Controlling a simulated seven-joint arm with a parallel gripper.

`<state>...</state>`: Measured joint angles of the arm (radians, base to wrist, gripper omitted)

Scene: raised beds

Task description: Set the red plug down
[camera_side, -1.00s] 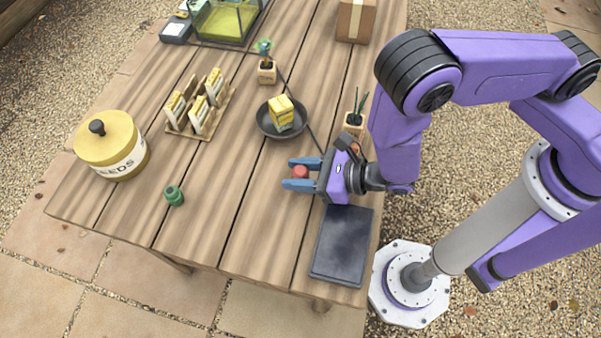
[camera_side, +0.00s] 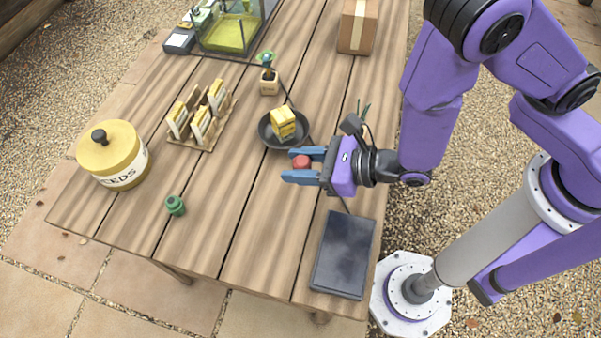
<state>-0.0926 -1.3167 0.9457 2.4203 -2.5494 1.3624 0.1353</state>
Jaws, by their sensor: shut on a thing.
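The red plug (camera_side: 301,161) is a small red piece between the blue fingers of my gripper (camera_side: 303,167). My gripper is shut on it, reaching in from the right over the wooden table (camera_side: 215,175). It is in front of the dark round dish. I cannot tell how high the plug is above the boards. Part of the plug is hidden by the fingers.
A dark dish (camera_side: 264,134) holding yellow blocks (camera_side: 284,122) is just behind my gripper. A dark slab (camera_side: 343,254) lies at the front right. A green plug (camera_side: 175,205), a seeds tin (camera_side: 112,154) and a packet rack (camera_side: 199,115) are left. Boards between are clear.

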